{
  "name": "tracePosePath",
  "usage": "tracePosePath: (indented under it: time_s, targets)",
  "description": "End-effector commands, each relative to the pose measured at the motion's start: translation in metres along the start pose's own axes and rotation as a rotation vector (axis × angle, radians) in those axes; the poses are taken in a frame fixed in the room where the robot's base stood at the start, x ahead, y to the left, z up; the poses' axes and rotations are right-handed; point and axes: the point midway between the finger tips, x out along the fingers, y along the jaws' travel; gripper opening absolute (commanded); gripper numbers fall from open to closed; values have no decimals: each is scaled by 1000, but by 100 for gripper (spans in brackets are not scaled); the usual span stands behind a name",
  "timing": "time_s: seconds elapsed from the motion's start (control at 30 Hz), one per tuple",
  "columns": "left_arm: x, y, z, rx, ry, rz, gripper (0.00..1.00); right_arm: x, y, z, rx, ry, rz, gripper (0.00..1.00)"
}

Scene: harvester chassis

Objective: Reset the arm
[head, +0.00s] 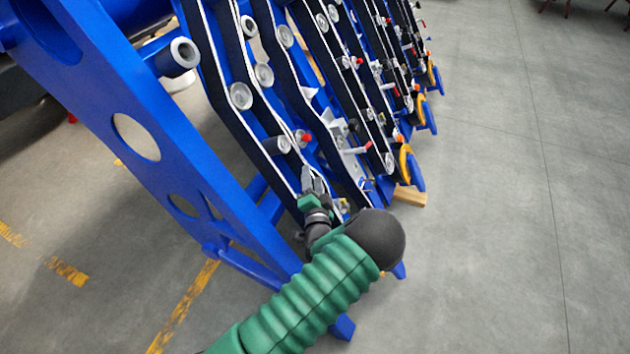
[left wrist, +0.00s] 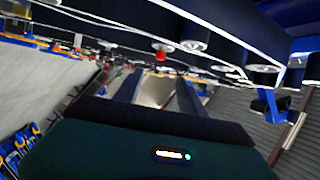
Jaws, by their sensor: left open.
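My left arm (head: 305,290), in a green ribbed sleeve, reaches in from the lower left of the head view. Its dark rounded joint (head: 377,238) is in front of the chassis. My left gripper (head: 312,180) is close to the lower part of the black rails, and I cannot tell whether it touches them. In the left wrist view its two dark fingers (left wrist: 156,92) stand apart with nothing between them. The harvester chassis (head: 150,135) is a blue frame with several slanted black rails, rollers and red knobs. My right gripper is out of view.
A blue beam (head: 185,170) with round holes runs down the left. Rails and rollers (left wrist: 195,45) hang close above the left gripper in the wrist view. A wooden block (head: 410,196) lies below the chassis. The grey floor (head: 520,220) at the right is clear.

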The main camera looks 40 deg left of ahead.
Motion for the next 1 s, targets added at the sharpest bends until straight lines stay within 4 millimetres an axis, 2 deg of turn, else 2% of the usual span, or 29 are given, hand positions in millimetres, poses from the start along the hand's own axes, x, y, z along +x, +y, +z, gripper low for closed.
tracePosePath:
  time_s: [0.57, 0.67, 0.73, 0.77, 0.87, 0.93, 1.0]
  targets:
    - [-3, -1, -4, -1, 0, 0, 47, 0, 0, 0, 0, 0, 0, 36]
    - [-6, 0, -4, -63, -53, 65, 47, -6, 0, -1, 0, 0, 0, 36]
    - [-17, 6, -6, -169, -144, 187, 47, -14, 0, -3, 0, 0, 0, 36]
    - [-26, 9, -9, -227, -194, 258, 47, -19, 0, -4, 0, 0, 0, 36]
    - [-83, 21, -32, -413, -374, 548, 47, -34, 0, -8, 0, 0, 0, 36]
    - [-138, 18, -52, -492, -491, 749, 47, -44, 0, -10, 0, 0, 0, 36]
    - [-197, 3, -67, -511, -598, 919, 47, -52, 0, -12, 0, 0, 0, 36]
